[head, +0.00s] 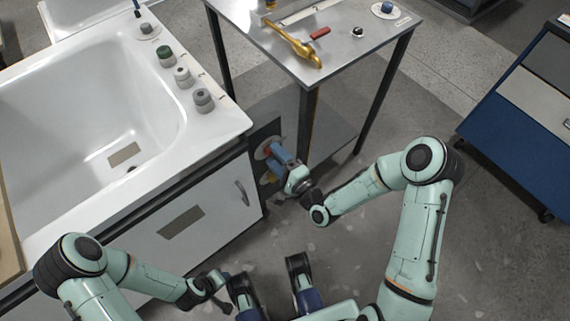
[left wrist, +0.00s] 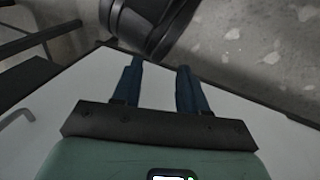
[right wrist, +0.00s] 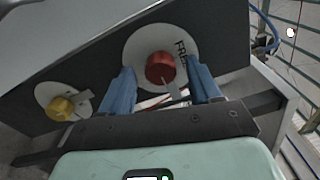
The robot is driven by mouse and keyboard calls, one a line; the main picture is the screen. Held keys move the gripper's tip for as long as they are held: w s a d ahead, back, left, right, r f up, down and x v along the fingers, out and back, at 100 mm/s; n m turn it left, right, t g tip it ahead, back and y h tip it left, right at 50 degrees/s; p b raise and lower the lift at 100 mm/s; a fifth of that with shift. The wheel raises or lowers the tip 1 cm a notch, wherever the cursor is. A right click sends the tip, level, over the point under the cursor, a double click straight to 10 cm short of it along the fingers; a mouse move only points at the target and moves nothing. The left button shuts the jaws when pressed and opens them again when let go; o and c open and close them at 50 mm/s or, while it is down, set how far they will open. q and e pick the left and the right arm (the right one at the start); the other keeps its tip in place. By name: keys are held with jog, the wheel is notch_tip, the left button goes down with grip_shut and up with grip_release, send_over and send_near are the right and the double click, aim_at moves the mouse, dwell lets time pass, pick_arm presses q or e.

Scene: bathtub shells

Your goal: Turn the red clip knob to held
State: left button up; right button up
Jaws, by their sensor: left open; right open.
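The red clip knob (right wrist: 160,67) sits on a round white plate (right wrist: 150,45) on a dark panel in the right wrist view. A white pointer mark shows on the knob, and part of a word reading "FR" shows at the plate's right. My right gripper (right wrist: 163,82) is open, its blue fingers on either side of the knob; I cannot tell whether they touch it. In the head view my right gripper (head: 274,150) is at the panel and hides most of the knob. My left gripper (left wrist: 158,68) is open and empty, in front of the white cabinet front.
A yellow knob (right wrist: 61,108) on its own white plate is beside the red one. The white bathtub (head: 90,90) has several grey and green knobs on its rim. A metal table (head: 330,50) holds a gold tool (head: 293,42) and a red-handled item (head: 320,33).

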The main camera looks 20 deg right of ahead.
pick_arm(q)
jog(key=s+d+r+g+p, duration=0.1)
jog(key=s+d+r+p, duration=0.1)
jog(key=s+r+p, duration=0.1)
jog(key=shift+s+d+r+g+h, duration=0.25)
jog(key=shift+s+r+h, duration=0.2)
jog(key=shift+s, duration=0.55)
pick_arm(e)
jog(key=v, duration=1.3)
